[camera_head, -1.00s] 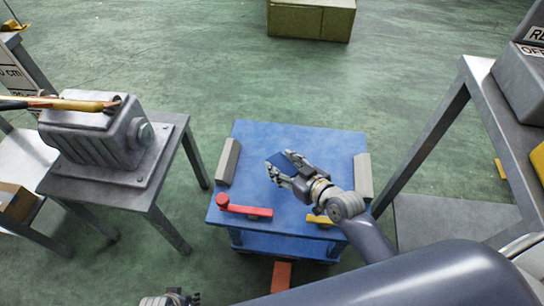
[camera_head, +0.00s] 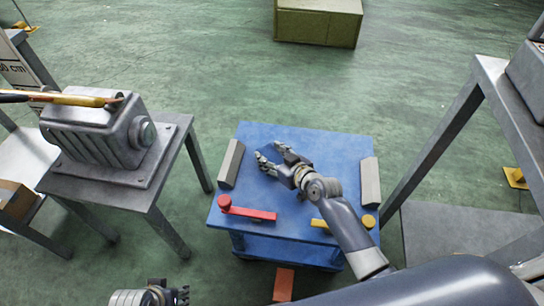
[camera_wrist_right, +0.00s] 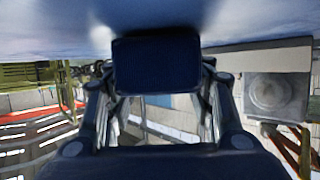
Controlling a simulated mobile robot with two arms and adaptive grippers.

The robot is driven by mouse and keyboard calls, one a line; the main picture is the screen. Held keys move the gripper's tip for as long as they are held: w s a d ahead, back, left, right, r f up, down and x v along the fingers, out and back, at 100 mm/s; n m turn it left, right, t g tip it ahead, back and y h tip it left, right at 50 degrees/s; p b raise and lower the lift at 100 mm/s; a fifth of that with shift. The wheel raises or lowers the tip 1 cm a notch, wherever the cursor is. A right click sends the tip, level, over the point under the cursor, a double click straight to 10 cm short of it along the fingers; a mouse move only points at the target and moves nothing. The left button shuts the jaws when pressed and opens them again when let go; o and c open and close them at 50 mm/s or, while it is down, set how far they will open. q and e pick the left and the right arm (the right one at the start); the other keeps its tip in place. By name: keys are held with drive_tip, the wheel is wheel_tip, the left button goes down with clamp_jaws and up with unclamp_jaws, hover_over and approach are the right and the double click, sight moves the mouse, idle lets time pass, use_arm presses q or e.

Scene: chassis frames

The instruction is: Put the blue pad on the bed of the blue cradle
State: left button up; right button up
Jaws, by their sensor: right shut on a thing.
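The blue cradle (camera_head: 320,200) is a low blue stand with a flat bed, a grey block along its left side and another along its right. My right gripper (camera_head: 270,158) is over the far middle of the bed, between the blocks. In the right wrist view the dark blue pad (camera_wrist_right: 155,65) is a rounded rectangle between the fingers of my right gripper (camera_wrist_right: 157,88), which is shut on it. The blue bed surface fills the top of that view. I cannot tell if the pad touches it. My left gripper (camera_head: 180,296) is at the bottom edge, its jaws unclear.
A red handle (camera_head: 247,211) and a yellow handle (camera_head: 368,221) lie along the cradle's near edge. A grey table (camera_head: 165,190) with a grey machine (camera_head: 100,140) stands left. A grey frame (camera_head: 440,140) stands right. An olive box (camera_head: 318,22) sits on the floor behind.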

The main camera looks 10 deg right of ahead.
use_arm(q)
drive_tip(key=shift+r, duration=0.25)
use_arm(e)
drive_tip(key=shift+f, duration=0.1)
drive_tip(key=o, duration=1)
use_arm(q)
drive_tip(key=shift+r, duration=0.15)
use_arm(e)
drive_tip(key=shift+o, duration=0.2)
drive_tip(key=shift+r, duration=0.25)
use_arm(q)
wheel_tip(320, 180, down, 10)
drive_tip(key=s+p, duration=0.1)
drive_tip(key=p, duration=0.1)
drive_tip(key=shift+s+g+p, duration=0.25)
drive_tip(key=shift+g+p, duration=0.05)
drive_tip(key=shift+p, duration=0.1)
use_arm(e)
drive_tip(key=v, duration=1.2)
drive_tip(key=shift+f, duration=0.15)
